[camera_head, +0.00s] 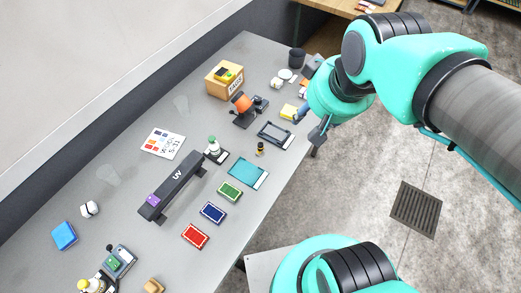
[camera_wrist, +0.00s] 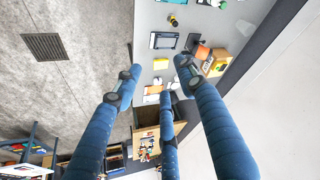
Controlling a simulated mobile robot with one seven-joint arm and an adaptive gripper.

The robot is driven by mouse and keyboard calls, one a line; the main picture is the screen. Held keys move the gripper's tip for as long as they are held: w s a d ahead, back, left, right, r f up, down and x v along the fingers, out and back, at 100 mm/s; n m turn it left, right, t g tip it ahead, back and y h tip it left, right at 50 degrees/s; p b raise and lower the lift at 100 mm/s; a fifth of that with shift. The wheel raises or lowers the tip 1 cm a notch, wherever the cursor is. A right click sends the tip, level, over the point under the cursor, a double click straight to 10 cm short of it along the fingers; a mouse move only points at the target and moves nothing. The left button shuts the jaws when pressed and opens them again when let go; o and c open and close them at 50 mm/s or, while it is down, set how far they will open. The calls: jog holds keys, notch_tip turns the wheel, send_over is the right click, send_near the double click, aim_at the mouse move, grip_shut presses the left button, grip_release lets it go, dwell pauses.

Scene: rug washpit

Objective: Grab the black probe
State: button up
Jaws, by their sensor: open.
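I cannot say for sure which item is the black probe. A small black device (camera_head: 260,103) lies beside an orange tool (camera_head: 242,102) on the grey table (camera_head: 130,198), and might be it. My gripper (camera_head: 312,124) hangs over the table's right edge, right of these items, with its blue fingers apart. In the wrist view my gripper (camera_wrist: 158,80) is open, its fingers spread with nothing held between them. The orange tool also shows there (camera_wrist: 201,52), beyond the right fingertip. Part of the table's far right end is hidden behind my arm.
A long black UV lamp (camera_head: 174,184) stands mid-table. A cardboard box (camera_head: 224,80), a black cup (camera_head: 297,58), a black-framed tray (camera_head: 275,133), a dark bottle (camera_head: 261,149) and coloured pads (camera_head: 195,236) surround it. A wall (camera_head: 90,70) runs along the left. Open floor lies right.

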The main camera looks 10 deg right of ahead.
jog(key=w+a+f+n+g, duration=0.2)
jog(key=w+a+f+n, duration=0.1)
jog(key=w+f, duration=0.8)
jog(key=n+g, duration=0.2)
jog(key=n, duration=0.1)
send_over(261, 144)
jog(key=s, duration=0.1)
notch_tip(261, 144, down, 14)
jog(key=shift+s+d+f+y, duration=0.15)
jog(key=shift+d+f+y, duration=0.1)
jog(key=shift+y, duration=0.05)
jog(key=shift+w+a+f+b, duration=0.15)
jog(key=shift+f+b, duration=0.15)
jog(key=shift+f, duration=1.1)
jog(key=shift+w+f+b, duration=0.15)
jog(key=shift+f+b, duration=0.1)
jog(key=shift+f, duration=1.2)
jog(key=shift+w+a+f+b, duration=0.15)
jog(key=shift+f+b, duration=0.15)
jog(key=shift+f, duration=1.1)
jog(key=shift+w+f+b, duration=0.15)
jog(key=shift+f+b, duration=0.2)
jog(key=shift+f, duration=0.95)
jog(key=shift+w+f+b, duration=0.15)
jog(key=shift+f+b, duration=0.2)
jog(key=shift+f, duration=0.95)
